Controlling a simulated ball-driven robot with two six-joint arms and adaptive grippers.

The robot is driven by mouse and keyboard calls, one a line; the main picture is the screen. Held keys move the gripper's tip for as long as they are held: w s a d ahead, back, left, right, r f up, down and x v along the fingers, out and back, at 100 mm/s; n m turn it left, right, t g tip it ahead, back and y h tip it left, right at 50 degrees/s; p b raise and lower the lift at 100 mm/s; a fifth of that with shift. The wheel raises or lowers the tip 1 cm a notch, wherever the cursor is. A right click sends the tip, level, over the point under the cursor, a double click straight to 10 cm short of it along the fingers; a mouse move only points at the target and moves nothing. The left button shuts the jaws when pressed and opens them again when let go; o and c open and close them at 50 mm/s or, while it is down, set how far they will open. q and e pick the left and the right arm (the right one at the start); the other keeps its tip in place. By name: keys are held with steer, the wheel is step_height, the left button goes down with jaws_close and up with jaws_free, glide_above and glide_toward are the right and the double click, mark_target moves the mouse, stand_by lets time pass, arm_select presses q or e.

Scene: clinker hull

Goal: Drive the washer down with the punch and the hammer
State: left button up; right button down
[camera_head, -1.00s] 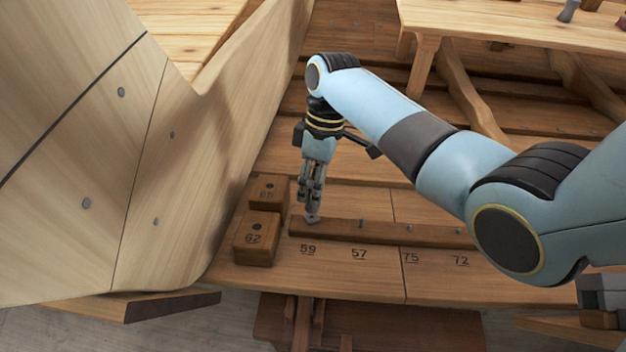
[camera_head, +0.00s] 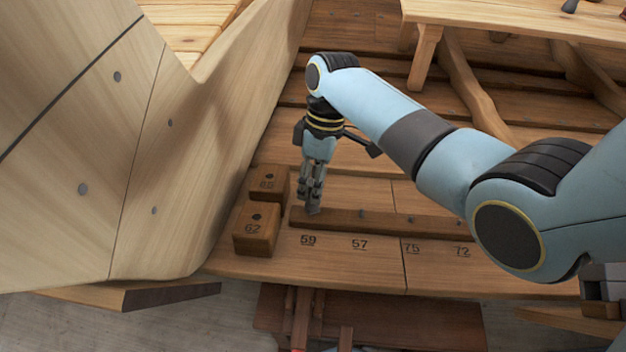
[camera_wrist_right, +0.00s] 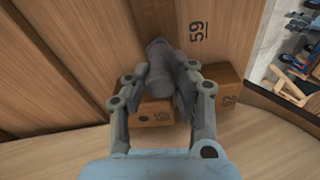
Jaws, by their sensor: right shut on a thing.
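My right gripper (camera_head: 312,196) points down over the left end of a dark wooden strip (camera_head: 385,222) and is shut on a short grey, punch-like tool. In the right wrist view the gripper (camera_wrist_right: 158,90) has its fingers on both sides of this grey tool (camera_wrist_right: 159,62). Its lower end meets or nearly meets the strip above the number 59; I cannot tell if it touches. Small grey nail heads or pins (camera_head: 361,214) stand farther along the strip. No washer can be made out; the tool and fingers cover that spot. No hammer is clearly visible. My left gripper is out of view.
Wooden blocks marked 62 (camera_head: 257,229) and 65 (camera_head: 270,181) stand just left of the gripper. The pale hull planking (camera_head: 150,150) rises at the left. A bench (camera_head: 520,14) stands at the back right. The board with printed numbers is clear in front.

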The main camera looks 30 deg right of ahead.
steer(key=shift+s+f, duration=0.1)
steer(key=shift+f, duration=0.05)
stand_by(0.5)
steer(key=c, duration=1.1)
jaws_free()
steer(key=shift+o, duration=0.2)
steer(key=p+v, duration=0.7)
steer(key=v, duration=0.1)
steer(key=shift+w+a, duration=0.4)
